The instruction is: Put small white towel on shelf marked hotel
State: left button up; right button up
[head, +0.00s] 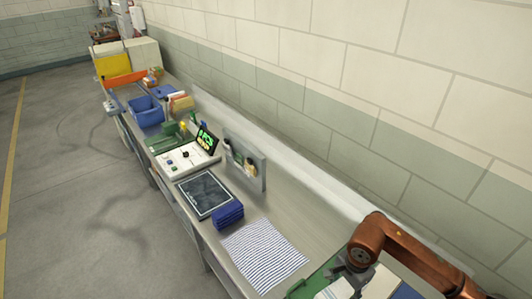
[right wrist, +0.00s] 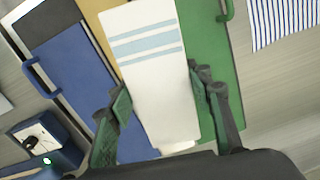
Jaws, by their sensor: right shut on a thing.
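The small white towel (right wrist: 157,75) has light blue stripes and lies between the green-padded fingers of my right gripper (right wrist: 163,92). The gripper is shut on it. In the head view the white towel (head: 338,288) shows at the bottom edge, under my right gripper (head: 350,279). No shelf with a readable hotel mark is in view. My left gripper is not in view.
A striped cloth (head: 263,254) lies flat on the long counter, beside a dark blue folded stack (head: 228,215) and a black board (head: 205,194). A wall runs along the right.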

jog(key=n, duration=0.2)
jog(key=a+n+b, duration=0.1)
jog(key=n, duration=0.3)
jog(key=shift+w+a+f+n, duration=0.15)
jog(key=shift+w+f+n, duration=0.1)
jog(key=shift+w+n, duration=0.05)
jog(key=n, duration=0.2)
jog(key=n+b, duration=0.1)
jog(key=n, duration=0.1)
jog(key=shift+w+a, duration=0.1)
jog(key=shift+a, duration=0.25)
jog(key=shift+n, duration=0.6)
jog(key=shift+a, duration=0.1)
